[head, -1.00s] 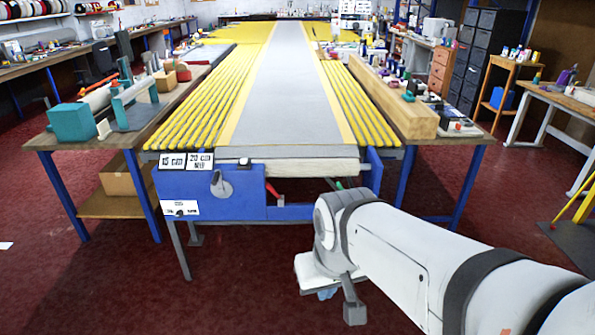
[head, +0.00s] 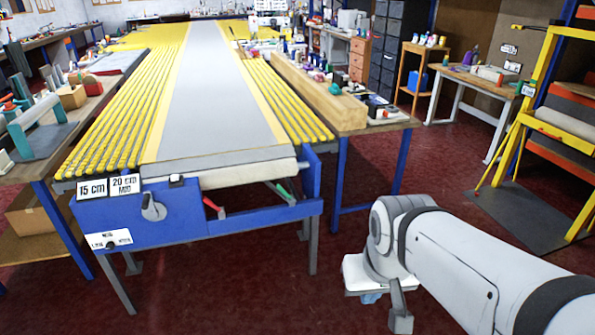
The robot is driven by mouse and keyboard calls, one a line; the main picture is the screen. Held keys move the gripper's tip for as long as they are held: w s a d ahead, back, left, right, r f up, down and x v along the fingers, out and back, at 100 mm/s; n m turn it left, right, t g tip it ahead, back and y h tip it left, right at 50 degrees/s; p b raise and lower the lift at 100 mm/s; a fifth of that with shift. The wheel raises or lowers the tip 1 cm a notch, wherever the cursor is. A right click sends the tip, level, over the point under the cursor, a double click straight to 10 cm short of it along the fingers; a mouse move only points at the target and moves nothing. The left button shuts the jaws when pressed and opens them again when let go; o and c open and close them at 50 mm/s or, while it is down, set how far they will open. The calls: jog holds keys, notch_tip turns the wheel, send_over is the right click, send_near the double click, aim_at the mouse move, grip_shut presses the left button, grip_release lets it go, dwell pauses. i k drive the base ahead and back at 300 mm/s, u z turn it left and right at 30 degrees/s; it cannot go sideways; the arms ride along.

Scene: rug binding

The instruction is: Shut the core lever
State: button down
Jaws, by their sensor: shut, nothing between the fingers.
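A red-handled lever (head: 214,208) hangs under the front end of the long work table, right of the blue control box. A green-handled lever (head: 288,190) sits under the white roller (head: 240,178), nearer the right side of the frame. I cannot tell which one is the core lever; no label shows by either.
The blue control box (head: 170,210) carries a grey knob and number plates. Blue table legs and rails stand between the levers and the floor. A yellow rack (head: 525,130) with rolls stands at right. Red floor (head: 300,300) is clear in front of the table.

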aim_at(280, 188)
jog(key=z, duration=0.05)
jog(key=i, duration=1)
jog(key=z, duration=0.05)
